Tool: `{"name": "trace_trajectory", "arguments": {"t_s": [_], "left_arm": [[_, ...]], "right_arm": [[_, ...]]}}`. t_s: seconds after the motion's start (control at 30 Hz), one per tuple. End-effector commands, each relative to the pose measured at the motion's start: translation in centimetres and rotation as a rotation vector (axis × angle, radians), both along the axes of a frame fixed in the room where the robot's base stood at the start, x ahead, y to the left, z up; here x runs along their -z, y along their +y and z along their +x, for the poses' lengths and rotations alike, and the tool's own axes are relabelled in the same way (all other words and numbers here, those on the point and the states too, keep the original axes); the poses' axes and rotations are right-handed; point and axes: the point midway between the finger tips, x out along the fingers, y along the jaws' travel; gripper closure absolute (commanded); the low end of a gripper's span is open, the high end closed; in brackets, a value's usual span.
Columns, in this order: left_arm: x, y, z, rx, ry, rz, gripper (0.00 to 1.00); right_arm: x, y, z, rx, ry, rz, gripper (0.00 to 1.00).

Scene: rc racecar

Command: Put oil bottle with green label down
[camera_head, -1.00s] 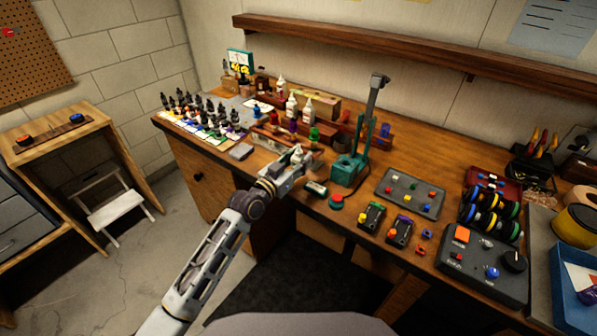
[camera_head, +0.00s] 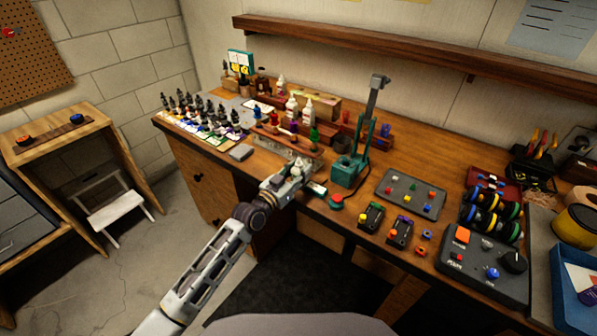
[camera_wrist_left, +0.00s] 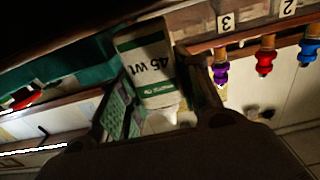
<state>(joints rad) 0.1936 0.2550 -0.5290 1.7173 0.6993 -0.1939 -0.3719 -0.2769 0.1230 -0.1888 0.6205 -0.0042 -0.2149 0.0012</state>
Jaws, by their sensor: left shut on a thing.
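The oil bottle (camera_wrist_left: 145,65) shows in the left wrist view as a white body with green bands and the marking "45 wt". It sits between the two fingers of my left gripper (camera_wrist_left: 160,105), which is shut on it. In the head view my left gripper (camera_head: 297,168) is at the front edge of the workbench, left of the green stand. The bottle is hard to make out there, and whether its base touches the bench cannot be told. My right gripper does not show.
A wooden rack (camera_head: 287,143) with numbered slots and coloured tools stands just behind the gripper. The green stand (camera_head: 349,170) and a red button (camera_head: 337,201) are close on the right. A grey tray (camera_head: 411,193) lies farther right.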

Motion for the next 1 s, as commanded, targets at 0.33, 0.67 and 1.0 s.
{"name": "trace_trajectory", "arguments": {"t_s": [0.33, 0.67, 1.0], "left_arm": [[0.4, 0.0, 0.0, 0.000, 0.000, 0.000, 0.58], [0.4, 0.0, 0.0, 0.000, 0.000, 0.000, 0.44], [0.4, -0.1, 0.0, 0.000, 0.001, -0.003, 0.44]], "right_arm": [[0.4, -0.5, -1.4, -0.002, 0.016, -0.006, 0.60], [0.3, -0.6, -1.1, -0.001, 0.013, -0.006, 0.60], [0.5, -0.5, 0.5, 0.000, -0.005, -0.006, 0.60]]}}
